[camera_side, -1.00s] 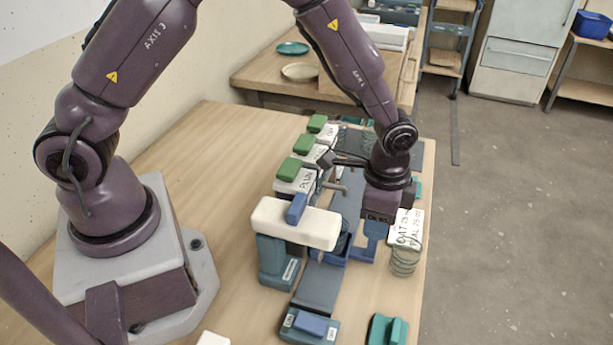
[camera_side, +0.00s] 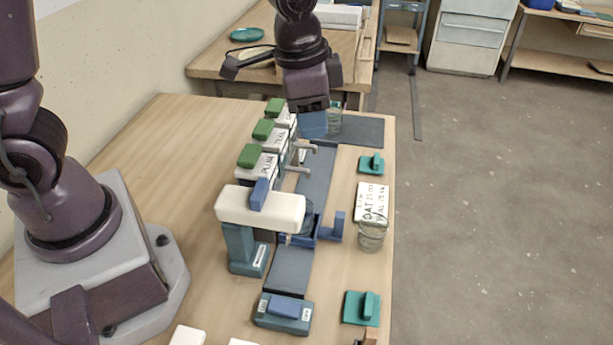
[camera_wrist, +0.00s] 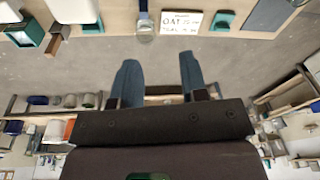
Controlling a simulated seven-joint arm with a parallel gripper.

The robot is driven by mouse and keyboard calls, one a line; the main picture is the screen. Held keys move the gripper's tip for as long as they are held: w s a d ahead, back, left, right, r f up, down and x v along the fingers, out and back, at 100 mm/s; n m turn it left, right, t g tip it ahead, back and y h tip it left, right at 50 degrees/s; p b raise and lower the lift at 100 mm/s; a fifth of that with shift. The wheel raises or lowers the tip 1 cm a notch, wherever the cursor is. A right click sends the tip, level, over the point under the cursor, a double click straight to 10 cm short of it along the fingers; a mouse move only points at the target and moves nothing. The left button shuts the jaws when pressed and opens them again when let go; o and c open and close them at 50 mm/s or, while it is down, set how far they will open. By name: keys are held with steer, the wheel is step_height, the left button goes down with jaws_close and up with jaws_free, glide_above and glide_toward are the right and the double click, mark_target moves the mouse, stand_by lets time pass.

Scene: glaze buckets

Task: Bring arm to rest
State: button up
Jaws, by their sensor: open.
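My gripper (camera_side: 313,124) is raised above the far end of the bench in the side view. In the wrist view its two blue fingers (camera_wrist: 160,82) are spread apart with nothing between them. The wrist camera looks outward across the floor, with the bench edge at the top of the picture. In the side view, the blue holder (camera_side: 328,232) on the dark track stands well below and nearer than my gripper. A white card with lettering (camera_side: 371,201) stands by a clear jar (camera_side: 372,237) at the bench's right edge.
A row of dispensers with green tops (camera_side: 262,130) lines the track's left. A white-topped station (camera_side: 259,207) stands nearer. Teal blocks (camera_side: 361,308) lie along the right edge. The wooden bench (camera_side: 170,150) is bare at left.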

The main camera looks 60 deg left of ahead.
steer(key=s+a+r+n+t, duration=0.2)
steer(key=s+a+r+n, duration=0.1)
steer(key=s+r, duration=0.2)
steer(key=s+a+r+n+t, duration=0.1)
steer(key=s+a+r+n, duration=0.2)
steer(key=s, duration=0.7)
step_height(320, 180, up, 3)
steer(key=shift+s+a+f+t, duration=0.1)
steer(key=shift+s+a+t, duration=0.15)
steer(key=shift+a+t, duration=0.2)
